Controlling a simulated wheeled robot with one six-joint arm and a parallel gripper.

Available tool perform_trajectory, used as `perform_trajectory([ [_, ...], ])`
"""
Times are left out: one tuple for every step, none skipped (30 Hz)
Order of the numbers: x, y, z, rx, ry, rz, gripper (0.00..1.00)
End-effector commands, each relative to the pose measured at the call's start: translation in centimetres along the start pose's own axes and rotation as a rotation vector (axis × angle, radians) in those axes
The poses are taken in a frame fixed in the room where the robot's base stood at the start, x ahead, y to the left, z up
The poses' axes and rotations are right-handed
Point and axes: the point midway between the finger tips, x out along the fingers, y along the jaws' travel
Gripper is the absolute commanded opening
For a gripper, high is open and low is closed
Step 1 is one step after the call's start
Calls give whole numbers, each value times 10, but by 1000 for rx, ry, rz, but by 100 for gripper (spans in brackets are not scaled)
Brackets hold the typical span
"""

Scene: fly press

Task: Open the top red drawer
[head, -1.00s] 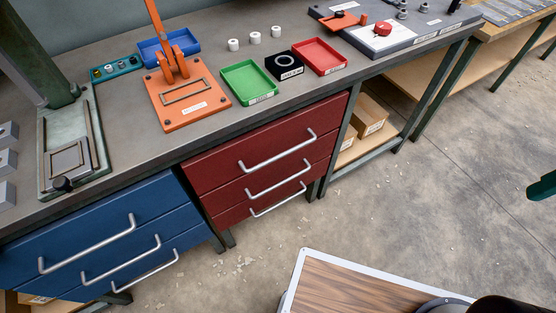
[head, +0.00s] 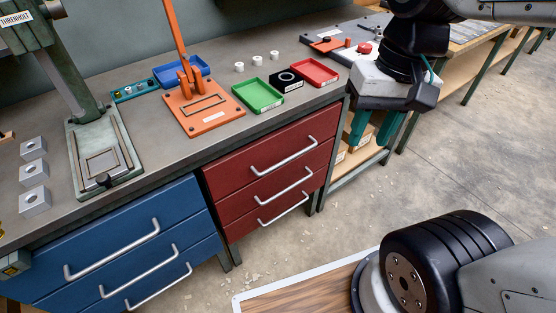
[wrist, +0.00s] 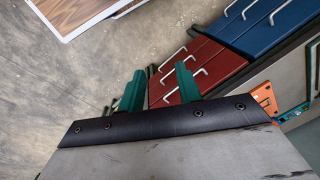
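The top red drawer (head: 240,157) is the uppermost of three red drawers under the bench, and it is closed. Its silver bar handle (head: 284,157) runs across its front. In the wrist view the red drawers (wrist: 192,71) show beyond my fingers, with their handles turned in the picture. My gripper (head: 374,130) has green fingers pointing down, to the right of the red drawers and apart from them. In the wrist view my gripper (wrist: 158,88) has its two green fingers spread with a gap between them, and nothing is held.
Blue drawers (head: 120,238) stand to the left of the red ones. The bench top (head: 215,140) holds green, red and blue trays and an orange press. Cardboard boxes sit on a shelf right of the drawers.

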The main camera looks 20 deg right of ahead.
Motion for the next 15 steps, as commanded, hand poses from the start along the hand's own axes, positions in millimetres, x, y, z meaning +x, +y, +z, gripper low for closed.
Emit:
perform_trajectory([
  [7, -5, -9, 92, -60, -32, 34],
  [10, -8, -14, 153, -96, -53, 34],
  [15, -14, -21, 239, -146, -82, 34],
  [19, -17, -27, 305, -185, -103, 34],
  [23, -21, -33, 372, -223, -122, 34],
  [29, -25, -41, 460, -274, -146, 34],
  [33, -28, -48, 527, -313, -164, 34],
  [38, -31, -54, 595, -353, -180, 34],
  [44, -34, -64, 684, -406, -200, 34],
  [49, -36, -71, 751, -448, -214, 34],
  [54, -38, -78, 820, -490, -227, 34],
  [61, -41, -88, 909, -545, -243, 34],
  [67, -42, -95, 978, -588, -254, 34],
  [73, -43, -103, 1046, -632, -263, 34],
  [81, -44, -114, 1136, -690, -275, 34],
])
